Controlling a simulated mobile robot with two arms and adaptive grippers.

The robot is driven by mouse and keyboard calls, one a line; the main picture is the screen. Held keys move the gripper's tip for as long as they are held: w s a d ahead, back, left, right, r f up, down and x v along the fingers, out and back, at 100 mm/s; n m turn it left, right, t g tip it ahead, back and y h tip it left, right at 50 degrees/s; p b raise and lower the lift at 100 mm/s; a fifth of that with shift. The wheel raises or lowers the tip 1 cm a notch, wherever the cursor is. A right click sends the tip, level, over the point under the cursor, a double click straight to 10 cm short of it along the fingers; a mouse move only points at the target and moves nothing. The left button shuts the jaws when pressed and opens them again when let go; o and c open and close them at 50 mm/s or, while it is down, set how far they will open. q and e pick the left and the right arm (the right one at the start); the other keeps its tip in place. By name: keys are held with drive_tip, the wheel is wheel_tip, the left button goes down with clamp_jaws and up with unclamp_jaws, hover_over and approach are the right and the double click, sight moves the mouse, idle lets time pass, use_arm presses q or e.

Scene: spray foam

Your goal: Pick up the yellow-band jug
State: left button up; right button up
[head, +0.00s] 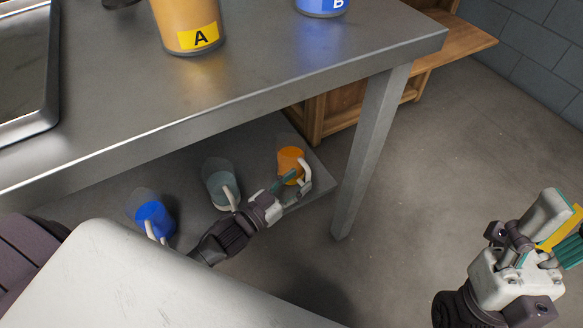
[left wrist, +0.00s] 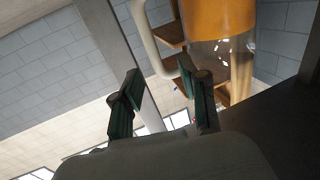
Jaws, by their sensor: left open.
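The yellow-band jug (head: 291,158) shows a yellow-orange band and a pale handle, and stands on the lower shelf under the table. In the left wrist view, its orange part (left wrist: 218,18) is at the top, with the pale handle (left wrist: 150,42) to its left. My left gripper (head: 296,184) is open beside the jug's handle side. In the left wrist view, the handle's lower end comes down close to the space between the fingers (left wrist: 165,92); I cannot tell if they touch it. My right gripper (head: 560,240) is at the right edge with a yellow piece by its fingers; its opening is unclear.
A clear jug (head: 221,183) and a blue-band jug (head: 153,216) stand left on the same shelf (head: 318,186). A table leg (head: 368,150) stands right of the jug.

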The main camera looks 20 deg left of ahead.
sight(307, 177)
use_arm(q)
drive_tip(key=b+x, duration=0.1)
drive_tip(key=x, duration=0.1)
drive_tip(key=f+x, duration=0.1)
drive_tip(key=x, duration=0.1)
drive_tip(key=shift+s+b, duration=0.1)
drive_tip(key=shift+b, duration=0.3)
drive_tip(key=shift+w+d+r, duration=0.15)
drive_tip(key=shift+w+d, duration=0.05)
drive_tip(key=shift+c, duration=0.3)
clamp_jaws()
drive_tip(key=shift+r, duration=0.15)
